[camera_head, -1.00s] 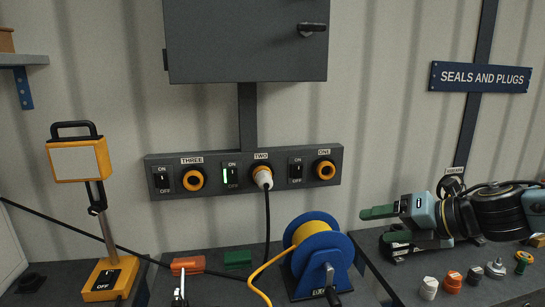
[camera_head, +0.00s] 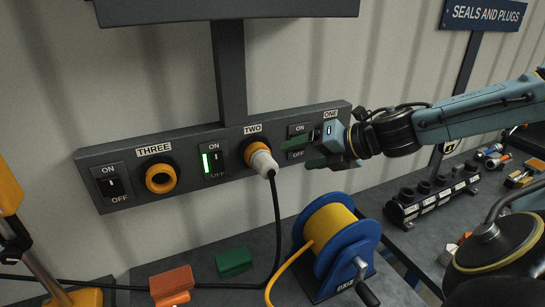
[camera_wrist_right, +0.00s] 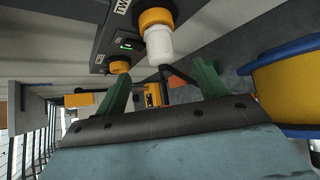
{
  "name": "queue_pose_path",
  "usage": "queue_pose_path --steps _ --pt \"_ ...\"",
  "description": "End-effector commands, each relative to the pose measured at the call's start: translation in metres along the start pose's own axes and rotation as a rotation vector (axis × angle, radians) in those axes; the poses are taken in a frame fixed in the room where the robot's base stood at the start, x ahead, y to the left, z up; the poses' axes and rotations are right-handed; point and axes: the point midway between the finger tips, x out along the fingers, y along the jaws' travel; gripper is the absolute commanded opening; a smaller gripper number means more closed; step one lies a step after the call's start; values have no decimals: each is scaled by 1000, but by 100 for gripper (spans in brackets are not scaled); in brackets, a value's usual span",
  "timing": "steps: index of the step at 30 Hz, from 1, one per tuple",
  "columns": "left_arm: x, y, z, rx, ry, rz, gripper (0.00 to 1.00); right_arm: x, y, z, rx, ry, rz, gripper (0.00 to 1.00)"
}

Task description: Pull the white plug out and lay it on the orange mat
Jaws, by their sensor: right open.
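The white plug (camera_head: 263,162) sits in the yellow-ringed socket (camera_head: 252,148) under the label TWO, with a black cable hanging from it. My right gripper (camera_head: 303,154) is open and empty, its green fingers just right of the plug. In the right wrist view the plug (camera_wrist_right: 158,44) lies ahead of the gap between the two fingers (camera_wrist_right: 163,80); I see no contact. A small orange piece (camera_head: 172,284) lies on the bench at the bottom left; it may be the orange mat, though its shape is unclear. My left gripper is not in view.
A green piece (camera_head: 234,262) lies beside the orange one. A blue cable reel (camera_head: 338,245) with yellow cable stands below the gripper. The switch left of TWO (camera_head: 213,163) shows green. Socket THREE (camera_head: 160,177) is empty. A dark rack (camera_head: 432,201) stands at right.

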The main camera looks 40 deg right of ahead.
Motion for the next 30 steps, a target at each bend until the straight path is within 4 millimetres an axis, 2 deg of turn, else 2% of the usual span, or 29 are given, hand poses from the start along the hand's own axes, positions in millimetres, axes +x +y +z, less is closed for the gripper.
queue_pose_path --steps 5,12,21,30 --pt "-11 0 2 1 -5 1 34 29 1 -1 6 5 1 71" --pt "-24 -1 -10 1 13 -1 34 57 1 0 7 3 0 71" --pt "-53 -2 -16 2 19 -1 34 82 3 0 8 2 2 71" --pt "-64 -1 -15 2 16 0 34 103 1 2 4 -3 1 71"
